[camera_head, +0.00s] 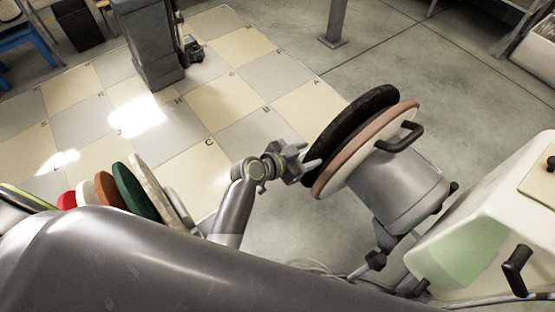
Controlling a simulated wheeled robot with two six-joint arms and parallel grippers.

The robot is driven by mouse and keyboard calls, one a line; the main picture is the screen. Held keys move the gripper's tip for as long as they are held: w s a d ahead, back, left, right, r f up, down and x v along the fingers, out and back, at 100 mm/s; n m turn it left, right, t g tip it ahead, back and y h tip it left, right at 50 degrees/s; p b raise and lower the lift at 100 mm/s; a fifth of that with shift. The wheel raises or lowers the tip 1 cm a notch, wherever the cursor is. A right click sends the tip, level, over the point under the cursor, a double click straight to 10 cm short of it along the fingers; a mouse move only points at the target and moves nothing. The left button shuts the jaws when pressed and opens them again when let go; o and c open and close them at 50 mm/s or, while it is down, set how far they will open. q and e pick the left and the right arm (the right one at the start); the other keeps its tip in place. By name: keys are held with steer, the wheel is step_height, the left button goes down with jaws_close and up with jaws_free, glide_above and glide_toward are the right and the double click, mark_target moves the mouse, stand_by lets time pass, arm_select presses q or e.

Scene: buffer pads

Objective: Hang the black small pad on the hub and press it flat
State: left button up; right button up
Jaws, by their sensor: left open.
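The black small pad (343,119) is a dark, thick disc in the middle right of the head view. It stands tilted against the pinkish-brown disc (345,156) on the front of the grey machine head (395,190). The hub is hidden behind the pad, and I cannot tell whether the pad lies fully flat. My left gripper (308,163) is open beside the pad's lower left edge, its fingers close to the disc rims. I cannot tell whether it touches them. My right gripper is out of view.
A row of upright pads, including a green one (134,190), stands at the lower left. A pale machine housing (480,225) with a black handle is at the right. A black handle (400,137) juts from the machine head. Open floor lies beyond the discs.

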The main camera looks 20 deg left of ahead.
arm_select(q)
steer(key=v, duration=1.6)
steer(key=shift+p, duration=0.45)
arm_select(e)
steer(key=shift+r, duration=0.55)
arm_select(q)
steer(key=shift+d, duration=0.1)
steer(key=s+a+f+n+g+y+p, duration=0.2)
steer(key=s+a+f+n+y+p, duration=0.15)
steer(key=f, duration=0.65)
steer(key=s+a+f+n+g+y+p, duration=0.25)
steer(key=a+f, duration=0.25)
steer(key=f, duration=0.6)
steer(key=s+a+f+n+g+y+p, duration=0.1)
steer(key=s+a+f, duration=0.1)
steer(key=s, duration=0.6)
steer(key=s+a+f+n+g+y+p, duration=0.1)
steer(key=s+a+f+g+p, duration=0.1)
steer(key=s+f, duration=0.3)
steer(key=s+a+f+n+g+y+p, duration=0.1)
steer(key=s+a+f+p, duration=0.1)
steer(key=s, duration=1)
step_height(320, 180, down, 2)
steer(key=shift+s+a+f, duration=0.15)
steer(key=shift+s+a, duration=0.25)
steer(key=shift+a, duration=0.05)
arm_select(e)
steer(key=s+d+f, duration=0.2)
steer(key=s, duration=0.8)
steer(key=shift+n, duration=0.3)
